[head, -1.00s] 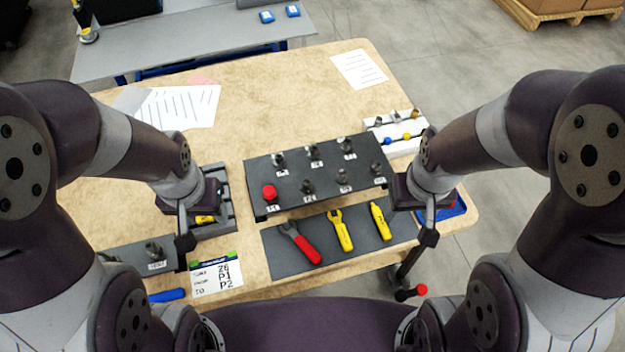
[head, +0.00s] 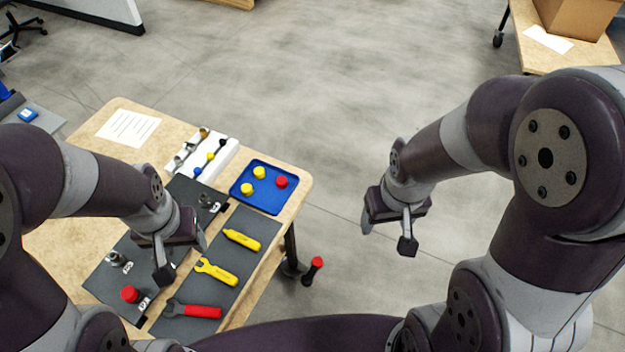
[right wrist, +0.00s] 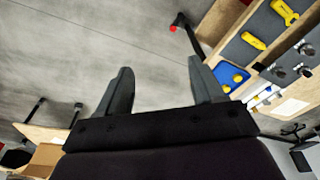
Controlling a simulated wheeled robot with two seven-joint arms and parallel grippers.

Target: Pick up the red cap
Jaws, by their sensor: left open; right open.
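One red cap (head: 281,182) lies in the blue tray (head: 262,207) at the table's right corner, beside two yellow caps (head: 253,180). Another red cap (head: 129,294) sits on the dark rack (head: 137,252) at the lower left. My left gripper (head: 184,246) is open above the rack and tool mat, and hides part of the rack. My right gripper (head: 385,224) is open and empty over the floor, right of the table and apart from the tray. Its spread fingers show in the right wrist view (right wrist: 160,68), with the blue tray (right wrist: 228,69) beyond them.
A dark mat (head: 245,220) holds a red-handled tool (head: 197,311) and yellow tools (head: 216,271). A red-topped part (head: 317,263) sticks out by the table leg.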

